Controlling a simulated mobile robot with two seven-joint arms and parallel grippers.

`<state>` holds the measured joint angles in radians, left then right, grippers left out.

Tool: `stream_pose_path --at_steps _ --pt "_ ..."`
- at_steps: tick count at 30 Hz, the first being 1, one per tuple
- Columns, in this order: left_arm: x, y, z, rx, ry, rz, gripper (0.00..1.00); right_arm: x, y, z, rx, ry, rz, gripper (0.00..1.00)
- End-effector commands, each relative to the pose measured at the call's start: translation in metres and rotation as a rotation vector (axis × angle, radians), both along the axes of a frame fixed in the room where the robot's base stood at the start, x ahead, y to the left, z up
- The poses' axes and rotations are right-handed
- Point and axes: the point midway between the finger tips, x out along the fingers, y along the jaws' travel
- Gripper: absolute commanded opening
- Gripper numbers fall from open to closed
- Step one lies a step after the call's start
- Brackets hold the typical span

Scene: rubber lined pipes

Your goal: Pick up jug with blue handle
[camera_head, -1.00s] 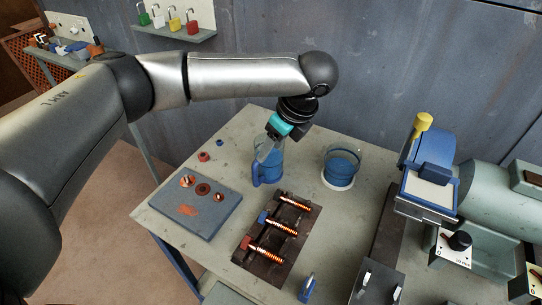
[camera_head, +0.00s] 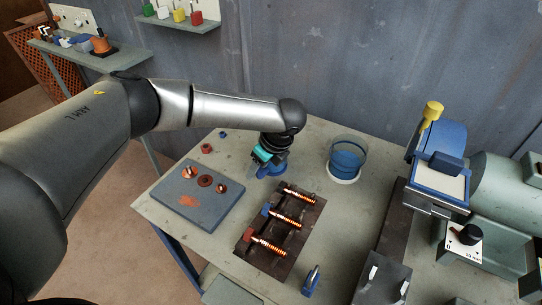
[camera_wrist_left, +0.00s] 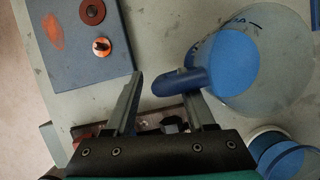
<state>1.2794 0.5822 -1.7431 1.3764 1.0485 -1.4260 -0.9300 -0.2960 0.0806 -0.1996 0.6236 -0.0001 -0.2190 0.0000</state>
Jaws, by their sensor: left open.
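The clear jug (camera_wrist_left: 245,60) with blue contents shows from above in the left wrist view, at upper right. Its blue handle (camera_wrist_left: 180,82) points left, its end between the fingertips of my left gripper (camera_wrist_left: 163,88). The fingers are apart, one on each side of the handle end, not closed on it. In the head view my left gripper (camera_head: 264,158) is low over the table and hides most of the jug; only blue parts (camera_head: 275,169) show beside it. My right gripper is in neither view.
A second clear vessel with blue contents (camera_head: 347,160) stands on a white base to the right. A blue-grey board (camera_head: 200,212) with small rings lies left. A dark block with glowing rods (camera_head: 268,250) lies in front. A green machine (camera_head: 495,190) stands far right.

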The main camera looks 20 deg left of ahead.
Motion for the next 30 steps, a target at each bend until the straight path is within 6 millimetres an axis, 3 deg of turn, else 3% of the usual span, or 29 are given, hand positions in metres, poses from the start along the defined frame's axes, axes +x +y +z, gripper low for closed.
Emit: stream_pose_path --at_steps 7,21,30 --pt "0.0003 0.0003 -0.0008 0.0 0.0 0.0 0.54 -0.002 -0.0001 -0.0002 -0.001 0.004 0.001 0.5" --pt "0.0004 0.0002 -0.0005 0.0 -0.001 0.0 0.01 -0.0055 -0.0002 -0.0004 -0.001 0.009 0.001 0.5" --pt "0.0003 0.0003 -0.0005 0.0 0.0 0.0 0.0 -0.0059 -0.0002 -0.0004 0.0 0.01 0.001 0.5"
